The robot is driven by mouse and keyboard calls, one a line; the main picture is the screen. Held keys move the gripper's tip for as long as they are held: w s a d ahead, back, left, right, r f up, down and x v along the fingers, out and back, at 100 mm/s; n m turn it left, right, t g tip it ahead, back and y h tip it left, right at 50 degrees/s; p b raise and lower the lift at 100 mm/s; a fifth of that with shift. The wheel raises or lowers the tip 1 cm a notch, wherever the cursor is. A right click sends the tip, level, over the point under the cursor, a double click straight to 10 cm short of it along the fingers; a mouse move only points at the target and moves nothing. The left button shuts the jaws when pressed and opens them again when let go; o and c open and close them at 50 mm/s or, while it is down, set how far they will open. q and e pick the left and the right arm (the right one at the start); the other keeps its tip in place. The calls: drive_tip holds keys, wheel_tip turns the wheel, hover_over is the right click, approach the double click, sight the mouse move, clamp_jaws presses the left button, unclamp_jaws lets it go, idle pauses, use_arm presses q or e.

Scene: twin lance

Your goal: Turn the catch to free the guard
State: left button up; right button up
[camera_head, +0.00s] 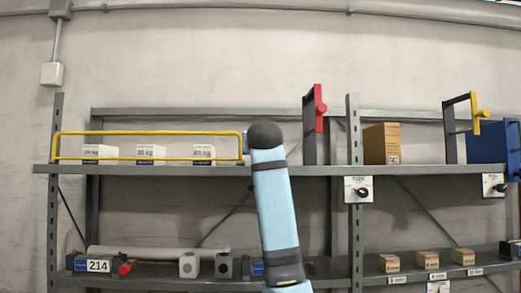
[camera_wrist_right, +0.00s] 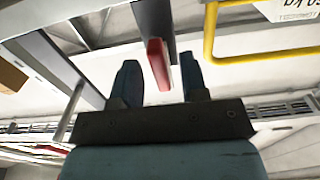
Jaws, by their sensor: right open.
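The yellow guard (camera_head: 150,133) is a long bar frame across the upper shelf's left bay, in front of white boxes. It also shows in the wrist view (camera_wrist_right: 209,35). A red catch (camera_head: 319,110) stands on a dark upright near the guard's right end; the wrist view shows its red part (camera_wrist_right: 158,62) too. My right gripper (camera_wrist_right: 160,78) is open, and the red part appears between its fingers, with no clear contact. Depth there is hard to tell. My left gripper is not in view.
Grey shelving (camera_head: 200,169) spans the scene. A cardboard box (camera_head: 381,144) stands right of the middle post. Further right are a yellow handle (camera_head: 476,106) and a blue case (camera_head: 490,142). Small boxes and a grey tube (camera_head: 160,252) lie on the lower shelf.

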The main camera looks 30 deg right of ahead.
drive_tip(key=b+v, duration=0.3)
drive_tip(key=v, duration=0.9)
drive_tip(key=shift+s, duration=0.25)
drive_tip(key=shift+a, duration=0.1)
